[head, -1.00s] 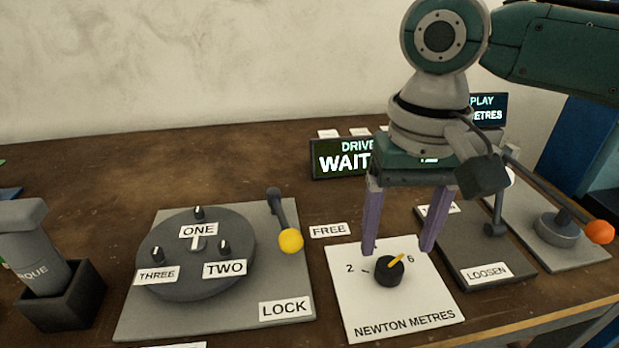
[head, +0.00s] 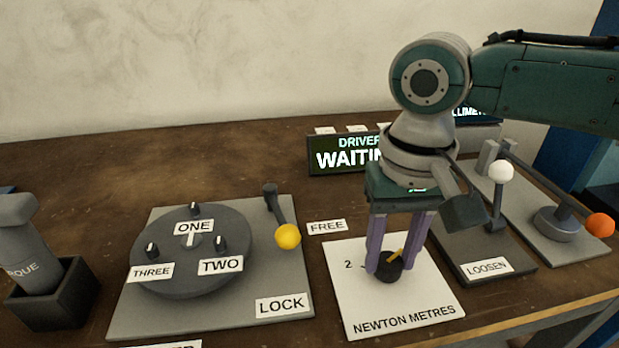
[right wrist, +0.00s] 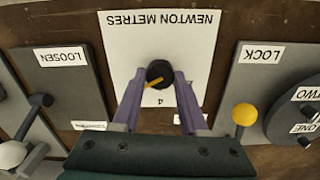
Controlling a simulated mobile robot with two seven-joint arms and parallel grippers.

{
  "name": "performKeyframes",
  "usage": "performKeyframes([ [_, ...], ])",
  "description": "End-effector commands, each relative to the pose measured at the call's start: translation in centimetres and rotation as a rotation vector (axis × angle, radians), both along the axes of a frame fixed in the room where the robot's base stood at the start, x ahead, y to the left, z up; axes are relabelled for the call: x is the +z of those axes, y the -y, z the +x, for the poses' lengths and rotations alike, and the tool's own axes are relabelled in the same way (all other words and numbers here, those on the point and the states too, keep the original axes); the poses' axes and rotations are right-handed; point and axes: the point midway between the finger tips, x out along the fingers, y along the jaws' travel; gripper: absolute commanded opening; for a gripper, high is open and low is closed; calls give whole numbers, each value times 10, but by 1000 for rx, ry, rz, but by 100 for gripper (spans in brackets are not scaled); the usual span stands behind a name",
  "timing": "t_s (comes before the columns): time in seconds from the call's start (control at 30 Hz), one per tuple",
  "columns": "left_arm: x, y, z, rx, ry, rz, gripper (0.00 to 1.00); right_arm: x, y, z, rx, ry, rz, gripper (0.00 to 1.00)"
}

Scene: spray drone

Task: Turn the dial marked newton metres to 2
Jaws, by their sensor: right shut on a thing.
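The newton metres dial is a black knob (head: 389,272) with a yellow pointer, on a white plate (head: 352,300) marked NEWTON METRES. In the head view the pointer is directed up and to the right, away from the 2 mark at the left. My right gripper (head: 386,270) is down at the dial, its purple fingers closed on either side of the knob. The right wrist view also shows the knob (right wrist: 158,73) between the fingertips, with a 4 visible beside it. The fingers hide part of the scale in the head view. My left gripper is not in view.
Left of the plate is a grey board (head: 210,318) with a round turntable (head: 185,272) and a yellow-knobbed lever (head: 287,236). Right of it, a dark LOOSEN board (head: 470,250) carries a white-knobbed lever (head: 501,171). An orange-knobbed lever (head: 600,225) stands farther right.

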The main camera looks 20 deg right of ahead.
Motion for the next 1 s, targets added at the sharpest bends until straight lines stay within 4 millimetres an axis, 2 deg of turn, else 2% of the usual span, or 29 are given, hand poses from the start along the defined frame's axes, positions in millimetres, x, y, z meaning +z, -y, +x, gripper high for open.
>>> performKeyframes([
  [0.03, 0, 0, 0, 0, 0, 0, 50, 0, 0, 0, 0, 0, -1, 23],
  [0.23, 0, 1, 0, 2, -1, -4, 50, 0, 0, 0, 0, 0, -1, 1],
  [0.67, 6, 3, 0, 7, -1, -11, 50, 2, 0, 0, 37, -1, -2, 0],
  [1.0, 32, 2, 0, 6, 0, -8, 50, 5, 0, 0, 258, -2, 1, 0],
])
